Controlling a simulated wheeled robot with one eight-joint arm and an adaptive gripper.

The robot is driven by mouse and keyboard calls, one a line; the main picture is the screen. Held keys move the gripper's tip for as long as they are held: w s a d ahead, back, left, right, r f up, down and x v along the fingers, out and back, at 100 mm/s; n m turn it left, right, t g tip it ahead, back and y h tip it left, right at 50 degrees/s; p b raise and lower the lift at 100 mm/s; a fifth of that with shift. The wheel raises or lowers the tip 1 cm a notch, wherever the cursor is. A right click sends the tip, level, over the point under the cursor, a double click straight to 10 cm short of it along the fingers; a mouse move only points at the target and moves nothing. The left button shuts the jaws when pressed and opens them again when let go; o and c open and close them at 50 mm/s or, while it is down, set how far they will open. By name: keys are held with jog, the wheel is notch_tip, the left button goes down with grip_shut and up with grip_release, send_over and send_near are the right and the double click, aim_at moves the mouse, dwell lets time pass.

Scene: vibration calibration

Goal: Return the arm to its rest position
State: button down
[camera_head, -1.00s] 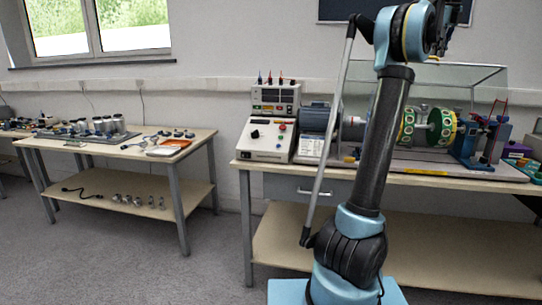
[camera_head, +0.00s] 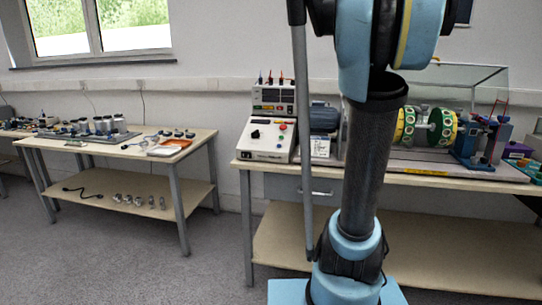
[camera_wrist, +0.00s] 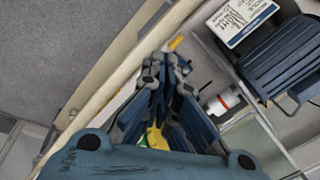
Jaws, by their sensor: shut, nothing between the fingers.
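My arm (camera_head: 372,165) stands upright in front of the bench in the head view, and its upper blue joint leaves the top of the picture. My gripper is outside the head view. In the wrist view my gripper (camera_wrist: 166,68) shows with its dark blue fingers close together, shut and empty. It is above the bench, near the front edge. The blue motor (camera_wrist: 282,58) with a white label lies to its right in the wrist view, apart from the fingers.
The test bench (camera_head: 262,167) carries a control box (camera_head: 268,138), a motor (camera_head: 322,121) and a green-ringed rotor (camera_head: 432,127) under a clear cover. A side table (camera_head: 125,153) with small parts stands left. Grey floor (camera_head: 120,255) lies open between them and in front.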

jog(key=s+a+f+n, duration=0.4)
jog(key=s+f, duration=0.3)
jog(key=f, duration=0.3)
jog(key=s+a+f+n, duration=0.4)
jog(key=s+f, duration=0.3)
jog(key=f, duration=0.4)
jog(key=s+a+f+n, duration=0.5)
jog(key=s+f+n, duration=0.1)
jog(key=f, duration=0.5)
jog(key=shift+s+f+n, duration=0.25)
jog(key=shift+s+n, duration=0.05)
jog(key=shift+s, duration=0.5)
